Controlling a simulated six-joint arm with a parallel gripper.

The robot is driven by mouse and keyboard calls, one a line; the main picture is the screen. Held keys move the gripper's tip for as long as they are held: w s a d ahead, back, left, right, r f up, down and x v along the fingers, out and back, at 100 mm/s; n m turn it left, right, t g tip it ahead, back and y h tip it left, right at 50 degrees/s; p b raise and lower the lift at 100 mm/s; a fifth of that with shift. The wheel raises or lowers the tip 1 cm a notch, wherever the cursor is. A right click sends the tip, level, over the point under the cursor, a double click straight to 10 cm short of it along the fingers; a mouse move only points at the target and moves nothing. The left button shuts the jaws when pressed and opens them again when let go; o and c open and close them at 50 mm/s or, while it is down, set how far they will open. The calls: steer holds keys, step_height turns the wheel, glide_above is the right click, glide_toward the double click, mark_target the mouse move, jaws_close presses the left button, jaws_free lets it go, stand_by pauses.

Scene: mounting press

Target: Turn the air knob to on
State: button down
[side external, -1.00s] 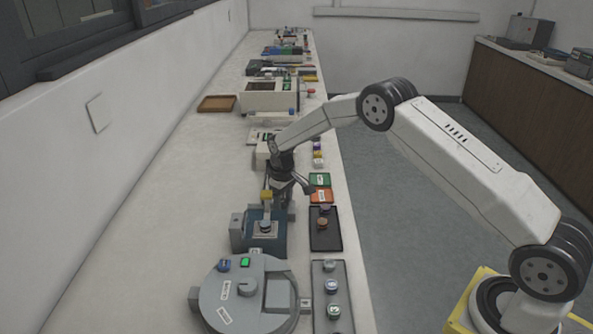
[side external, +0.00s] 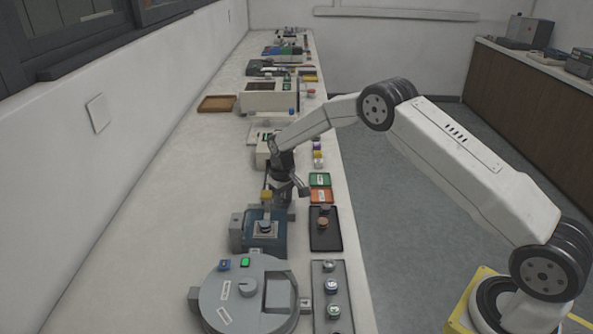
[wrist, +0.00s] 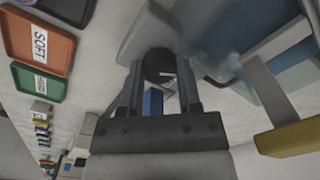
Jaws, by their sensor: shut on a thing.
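My gripper (wrist: 160,78) is shut on a dark round knob, the air knob (wrist: 157,60), in the wrist view. The knob sits between the fingertips and has a small pale mark on its face. Its exact pointing direction is hard to read. Pale grey housing (wrist: 143,28) shows just beyond it. In the side view my gripper (side external: 281,196) is low behind the blue press (side external: 279,230) and hides the knob. The press has a yellow-ended lever (side external: 266,195); this yellow end (wrist: 290,138) is at the lower right in the wrist view.
A green tray (side external: 320,180), an orange tray (side external: 321,196) and a black tray (side external: 333,240) lie along the bench's right edge. A round grey machine (side external: 215,300) stands in front of the press. The bench left of the press is clear.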

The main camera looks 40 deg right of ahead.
mark_target(284, 201)
steer(key=m, duration=1.2)
stand_by(0.4)
steer(key=c, duration=0.6)
jaws_free()
steer(key=shift+r, duration=3.95)
